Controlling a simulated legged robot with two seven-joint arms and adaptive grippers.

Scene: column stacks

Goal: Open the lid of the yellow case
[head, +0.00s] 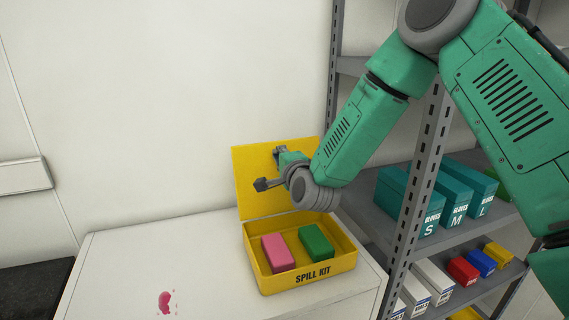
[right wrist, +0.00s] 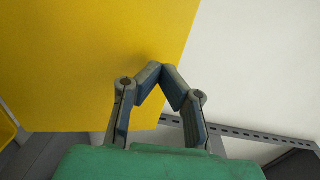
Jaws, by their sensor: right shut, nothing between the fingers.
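The yellow case (head: 308,281), marked "SPILL KIT", sits on the white cabinet. Its lid (head: 250,185) stands up open at the back edge, roughly upright. Inside the case lie a pink block (head: 277,252) and a green block (head: 316,241). My right gripper (head: 267,168) is in front of the lid, above the case. In the right wrist view its fingers (right wrist: 162,68) meet at the tips with nothing between them, and the yellow lid (right wrist: 70,60) fills the left part behind them. I cannot tell whether the fingers touch the lid. My left gripper does not show.
The white cabinet top (head: 130,262) has a pink-red splotch (head: 166,302) on it and is otherwise clear at left. A grey metal shelf (head: 413,170) stands close at right, with teal glove boxes (head: 453,205) and small coloured boxes (head: 463,270). A pale wall rises behind.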

